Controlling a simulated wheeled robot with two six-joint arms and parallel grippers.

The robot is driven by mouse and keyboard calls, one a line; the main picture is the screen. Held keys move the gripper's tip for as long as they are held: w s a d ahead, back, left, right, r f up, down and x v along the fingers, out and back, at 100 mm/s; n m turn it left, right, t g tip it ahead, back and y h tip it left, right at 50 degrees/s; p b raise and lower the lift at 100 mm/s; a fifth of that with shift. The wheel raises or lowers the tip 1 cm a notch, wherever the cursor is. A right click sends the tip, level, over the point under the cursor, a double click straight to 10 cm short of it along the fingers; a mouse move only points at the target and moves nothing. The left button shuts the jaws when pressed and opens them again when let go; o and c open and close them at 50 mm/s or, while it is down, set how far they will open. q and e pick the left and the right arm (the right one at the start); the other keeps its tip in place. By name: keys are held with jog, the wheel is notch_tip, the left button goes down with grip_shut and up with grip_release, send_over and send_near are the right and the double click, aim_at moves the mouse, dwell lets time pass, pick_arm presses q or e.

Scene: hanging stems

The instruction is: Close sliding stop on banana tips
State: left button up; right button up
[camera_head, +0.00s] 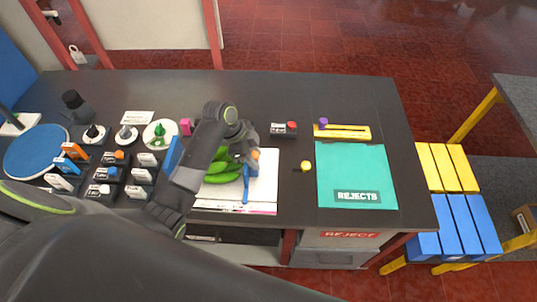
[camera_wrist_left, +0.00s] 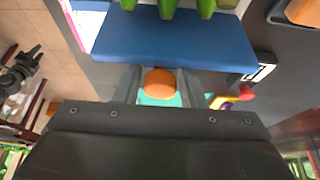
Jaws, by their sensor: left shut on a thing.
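Green bananas (camera_head: 222,172) lie on a white board (camera_head: 262,193), partly hidden behind my left arm in the head view. A blue sliding stop (camera_head: 246,184) stands at their right end, with an orange knob (camera_head: 255,154). In the left wrist view, the blue stop (camera_wrist_left: 185,40) spans the top, and green banana tips (camera_wrist_left: 180,8) show at its far edge; whether they touch it, I cannot tell. My left gripper (camera_head: 250,150) is at the knob. In the wrist view its fingers (camera_wrist_left: 160,95) are shut on either side of the orange knob (camera_wrist_left: 160,80). My right gripper is out of view.
A teal REJECTS mat (camera_head: 357,165) lies to the right, beside a yellow bar (camera_head: 342,131) with a purple knob. A black box with a red button (camera_head: 284,129) stands behind the board. Small labelled blocks (camera_head: 106,173) and a blue disc (camera_head: 35,150) crowd the left.

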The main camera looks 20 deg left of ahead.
pick_arm(q)
jog(key=shift+a, duration=0.4)
jog(key=shift+s+a, duration=0.1)
jog(key=shift+a, duration=0.1)
jog(key=shift+s+a+p, duration=0.15)
jog(key=shift+a+p, duration=0.25)
jog(key=shift+a, duration=0.4)
jog(key=shift+s+a, duration=0.1)
jog(key=shift+a, duration=0.1)
dwell(0.3)
jog(key=shift+a, duration=0.1)
dwell(0.9)
jog(key=o, duration=0.6)
jog(key=shift+o, duration=0.8)
jog(key=shift+s+a, duration=0.1)
jog(key=shift+a, duration=0.05)
